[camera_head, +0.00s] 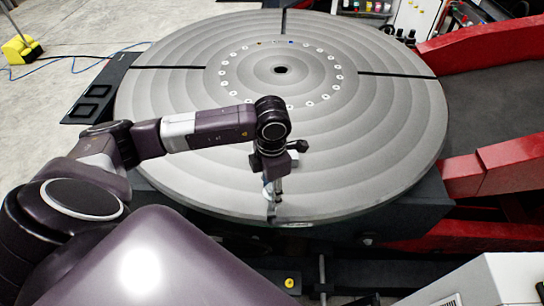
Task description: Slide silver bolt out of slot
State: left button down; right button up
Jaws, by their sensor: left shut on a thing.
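The large round grey table (190,100) of the positioner fills the middle of the view, with dark slots running to its rim. My left arm reaches in from the left and bends down near the table's near edge. My left gripper (272,187) points down at the near slot and is shut on the silver bolt (271,204). The bolt is small here, stands about upright at the slot's outer end by the rim, and is partly hidden by the gripper. My right gripper is not in view.
Red frame arms (480,45) of the positioner stand at the right. A dark flat plate (98,95) lies left of the table. A yellow item (20,48) with a blue cable is on the floor at the far left. The table's top is otherwise mostly clear.

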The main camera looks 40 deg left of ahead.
pick_arm(q)
jog(key=shift+s+d, duration=0.6)
jog(key=shift+s, duration=0.4)
jog(key=shift+s+d, duration=0.6)
jog(key=shift+s, duration=0.35)
jog(key=shift+s+d, duration=0.45)
jog(key=shift+s, duration=0.3)
jog(key=shift+s+d, duration=0.45)
jog(key=shift+s, duration=0.3)
jog(key=shift+r, duration=0.15)
notch_tip(320, 180, up, 7)
jog(key=p, duration=0.3)
